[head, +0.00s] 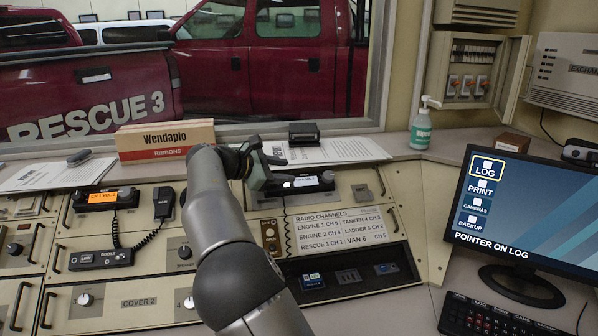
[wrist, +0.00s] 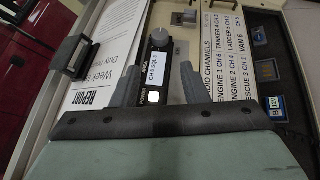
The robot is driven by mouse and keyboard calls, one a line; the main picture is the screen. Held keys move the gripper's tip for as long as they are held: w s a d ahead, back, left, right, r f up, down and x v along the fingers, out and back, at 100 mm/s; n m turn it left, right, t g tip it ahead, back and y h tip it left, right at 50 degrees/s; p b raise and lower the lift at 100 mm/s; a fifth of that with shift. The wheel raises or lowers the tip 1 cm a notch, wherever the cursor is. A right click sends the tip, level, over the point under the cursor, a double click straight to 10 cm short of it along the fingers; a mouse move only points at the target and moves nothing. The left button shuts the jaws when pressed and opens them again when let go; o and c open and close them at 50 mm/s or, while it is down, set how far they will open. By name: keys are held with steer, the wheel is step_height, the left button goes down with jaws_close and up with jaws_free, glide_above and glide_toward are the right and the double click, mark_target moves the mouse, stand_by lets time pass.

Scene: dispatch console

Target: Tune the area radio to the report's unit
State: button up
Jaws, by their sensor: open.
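My gripper (head: 268,170) is over a dark radio (head: 300,185) with a lit white display. In the wrist view its fingers (wrist: 160,70) are open, one on each side of that radio (wrist: 155,88), with nothing held. A grey knob (wrist: 159,38) is at the radio's far end, beyond the fingertips. The display text is small and sideways; I cannot read its channel surely. The report sheet (wrist: 100,60) lies beside the radio; it also shows in the head view (head: 335,151). The radio channels card (head: 340,232) lists units and channels, with VAN 6 as CH 5.
Another radio (head: 102,199) with an orange display and a corded handset (head: 164,203) is at the left. A ribbons box (head: 165,141) and a soap bottle (head: 421,125) stand behind. A monitor (head: 520,212) and keyboard (head: 500,316) are at the right. A recessed tray (head: 395,283) is below the card.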

steer(key=shift+v, duration=1.1)
steer(key=s+d+f+m+g+y+p, duration=0.3)
steer(key=s+d+m+g+y+p, duration=0.4)
steer(key=s+d, duration=0.8)
steer(key=s+f+m+y+p, duration=0.2)
steer(key=s+m, duration=0.3)
steer(key=s, duration=0.9)
steer(key=s+f+m+y+p, duration=0.2)
steer(key=s+m, duration=0.3)
steer(key=s, duration=0.9)
steer(key=shift+s+a+f+m+y, duration=0.25)
steer(key=shift+s+f+m+y, duration=0.2)
steer(key=shift+f, duration=0.45)
